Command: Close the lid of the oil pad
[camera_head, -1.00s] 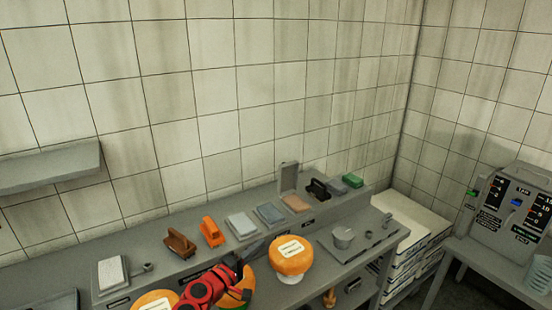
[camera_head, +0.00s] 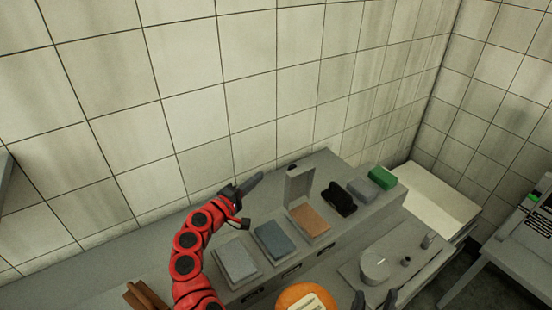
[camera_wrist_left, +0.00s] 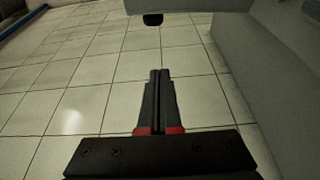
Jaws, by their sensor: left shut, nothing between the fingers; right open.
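An open box with a brown pad (camera_head: 311,221), which looks like the oil pad, sits on the raised grey shelf. Its grey lid (camera_head: 299,188) stands upright at the back left edge. My left gripper (camera_head: 259,177) is shut and empty, to the left of the lid and apart from it. In the left wrist view its shut fingers (camera_wrist_left: 159,73) point across white tiles, with a small dark piece ahead that I cannot identify for sure. My right gripper (camera_head: 375,298) is open at the bottom edge, above the lower counter; only its fingertips show.
Grey-topped pads (camera_head: 237,260) and (camera_head: 274,242) lie left of the open box. A black brush-like item (camera_head: 339,198), a grey block (camera_head: 362,190) and a green block (camera_head: 382,177) stand to its right. An orange cheese wheel (camera_head: 304,298) sits in front. The tiled wall is close behind.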

